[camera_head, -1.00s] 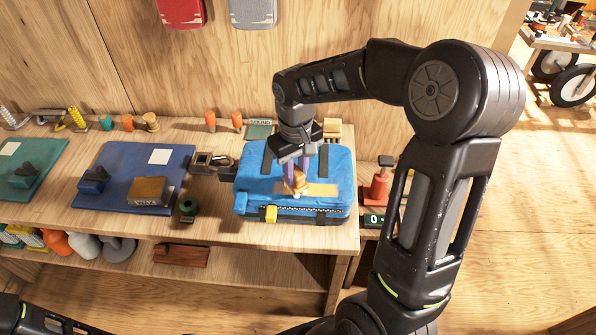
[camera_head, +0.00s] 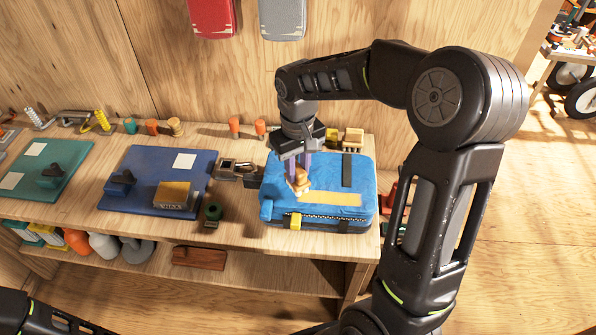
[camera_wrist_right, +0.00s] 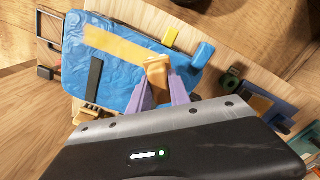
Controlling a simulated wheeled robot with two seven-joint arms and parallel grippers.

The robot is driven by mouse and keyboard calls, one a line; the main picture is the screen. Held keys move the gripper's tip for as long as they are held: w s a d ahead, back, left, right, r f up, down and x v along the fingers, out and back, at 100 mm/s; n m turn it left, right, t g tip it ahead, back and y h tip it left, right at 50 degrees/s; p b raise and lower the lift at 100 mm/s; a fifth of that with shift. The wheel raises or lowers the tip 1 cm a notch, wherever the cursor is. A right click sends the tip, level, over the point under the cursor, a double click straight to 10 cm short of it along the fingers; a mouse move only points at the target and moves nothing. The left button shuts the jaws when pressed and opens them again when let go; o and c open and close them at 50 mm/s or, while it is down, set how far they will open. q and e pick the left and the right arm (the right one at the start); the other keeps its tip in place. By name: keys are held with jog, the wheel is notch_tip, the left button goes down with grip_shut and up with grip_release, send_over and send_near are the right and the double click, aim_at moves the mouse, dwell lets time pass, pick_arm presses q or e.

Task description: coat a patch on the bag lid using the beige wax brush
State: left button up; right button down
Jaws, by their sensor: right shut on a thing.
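The blue bag (camera_head: 345,172) lies on the bench with its lid up. A tan patch (camera_head: 332,198) forms a strip across the lid; it also shows in the right wrist view (camera_wrist_right: 112,42). My right gripper (camera_head: 299,178) is shut on the beige wax brush (camera_head: 300,184), which is upright over the left end of the strip. In the right wrist view the brush (camera_wrist_right: 157,72) sits between the purple fingers at the strip's end; its underside is hidden, so contact cannot be told. My left gripper is not in view; only a piece of my left arm shows at bottom left.
A metal clamp-like tool (camera_head: 237,170) is beside the bag's left edge. Wooden blocks (camera_head: 352,140) stand behind it.

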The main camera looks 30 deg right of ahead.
notch_tip(320, 180, up, 2)
jog(key=shift+w+a+p, duration=0.15)
jog(key=shift+p, duration=0.4)
jog(key=shift+r+p, duration=0.9)
jog(key=shift+r, duration=0.35)
